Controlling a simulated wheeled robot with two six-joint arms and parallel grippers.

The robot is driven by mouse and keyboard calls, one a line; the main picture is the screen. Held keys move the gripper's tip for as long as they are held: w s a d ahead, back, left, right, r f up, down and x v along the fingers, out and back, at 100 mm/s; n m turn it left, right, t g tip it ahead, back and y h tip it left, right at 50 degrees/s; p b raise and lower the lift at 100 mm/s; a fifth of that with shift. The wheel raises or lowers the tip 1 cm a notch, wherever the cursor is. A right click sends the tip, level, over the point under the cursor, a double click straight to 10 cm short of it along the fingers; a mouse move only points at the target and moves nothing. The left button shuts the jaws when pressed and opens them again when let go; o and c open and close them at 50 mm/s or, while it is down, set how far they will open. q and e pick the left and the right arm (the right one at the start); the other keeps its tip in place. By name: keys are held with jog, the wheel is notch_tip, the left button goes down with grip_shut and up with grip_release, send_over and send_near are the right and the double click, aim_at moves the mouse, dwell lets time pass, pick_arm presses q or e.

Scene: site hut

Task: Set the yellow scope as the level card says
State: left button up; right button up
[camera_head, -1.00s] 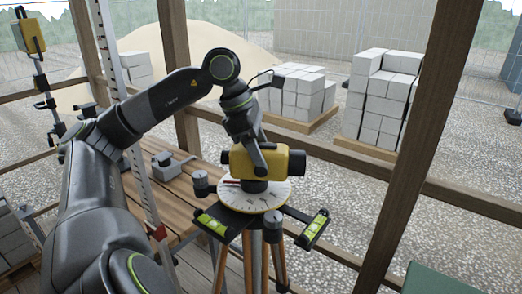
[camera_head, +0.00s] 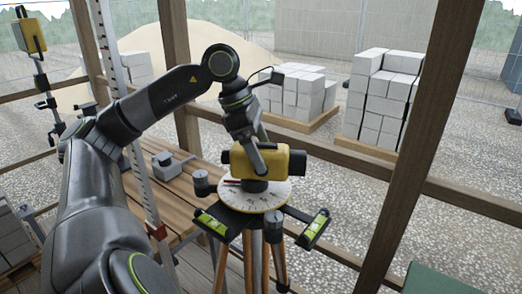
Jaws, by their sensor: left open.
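The yellow scope (camera_head: 287,162) sits on a white marked dial (camera_head: 266,195) on top of a wooden-legged tripod (camera_head: 279,262). Its dark eyepiece end points to the right. A small red mark lies at the left side of the dial. Two green level vials show, one at the front left (camera_head: 211,223) and one at the right (camera_head: 316,227). My left gripper (camera_head: 257,168) reaches down from above onto the scope's near left side and is open; its fingertips are partly hidden against the scope. My right gripper is not in view. I cannot make out a level card.
Dark knobs (camera_head: 201,183) stand around the tripod head. A wooden bench (camera_head: 180,205) with a grey block-like tool (camera_head: 167,165) is to the left, behind a measuring staff (camera_head: 140,185). Timber posts (camera_head: 415,130) and rails frame the hut. A green surface (camera_head: 436,282) is at the lower right.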

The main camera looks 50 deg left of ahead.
pick_arm(q)
jog(key=v, duration=0.5)
jog(key=shift+r, duration=0.2)
jog(key=p+v, duration=0.2)
jog(key=v, duration=0.9)
jog(key=shift+r+p, duration=0.2)
jog(key=shift+p, duration=0.15)
